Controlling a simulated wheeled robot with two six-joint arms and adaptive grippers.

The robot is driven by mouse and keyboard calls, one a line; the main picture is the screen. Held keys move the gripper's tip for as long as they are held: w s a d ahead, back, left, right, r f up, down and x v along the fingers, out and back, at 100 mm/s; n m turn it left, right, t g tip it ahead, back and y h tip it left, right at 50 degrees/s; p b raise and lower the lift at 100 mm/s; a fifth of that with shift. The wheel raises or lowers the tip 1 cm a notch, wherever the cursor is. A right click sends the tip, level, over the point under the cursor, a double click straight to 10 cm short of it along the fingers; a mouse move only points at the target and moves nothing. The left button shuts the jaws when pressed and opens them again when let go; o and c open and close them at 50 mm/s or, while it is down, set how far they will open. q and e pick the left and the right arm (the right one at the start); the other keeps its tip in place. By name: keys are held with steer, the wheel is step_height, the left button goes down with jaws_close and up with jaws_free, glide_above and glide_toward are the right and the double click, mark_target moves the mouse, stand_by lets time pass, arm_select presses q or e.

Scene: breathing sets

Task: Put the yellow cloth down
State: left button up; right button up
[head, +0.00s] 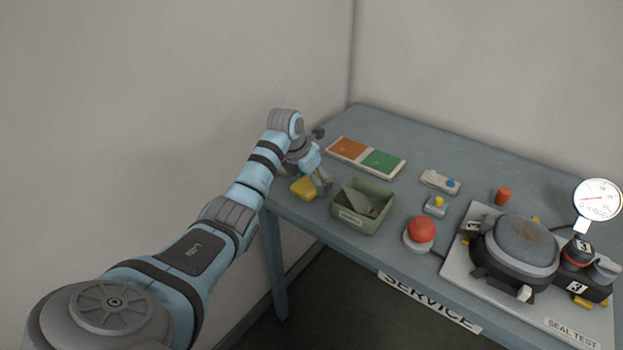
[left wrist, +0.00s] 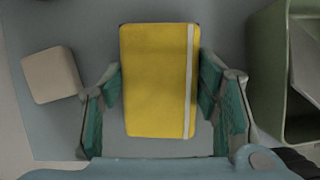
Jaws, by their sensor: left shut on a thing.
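The yellow cloth (head: 303,188) is a folded, flat block at the left corner of the table, left of the green bin. In the left wrist view the cloth (left wrist: 155,80) shows a pale stripe along its right side. My left gripper (head: 313,181) reaches down over it. In the left wrist view its fingers (left wrist: 160,88) are shut on the cloth's two sides. I cannot tell whether the cloth's underside touches the table. My right gripper is not in view.
The green bin (head: 350,217) with a grey item stands close right of the cloth. A beige block (left wrist: 52,75) lies left of it in the wrist view. Behind is an orange-and-green panel (head: 333,155). A red button (head: 421,230) and the seal test rig (head: 458,262) stand farther right.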

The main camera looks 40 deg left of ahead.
arm_select(q)
steer(key=shift+s+f, duration=0.15)
steer(key=shift+f, duration=0.05)
steer(key=o, duration=1.3)
steer(key=shift+c, duration=0.2)
steer(key=shift+o, duration=1)
steer(key=shift+f, duration=0.15)
steer(key=shift+r+b, duration=0.3)
steer(key=shift+b, duration=0.05)
steer(key=p+v, duration=0.2)
steer(key=v, duration=1.2)
steer(key=shift+a+r, duration=0.3)
steer(key=shift+r, duration=0.05)
steer(key=shift+s, duration=0.1)
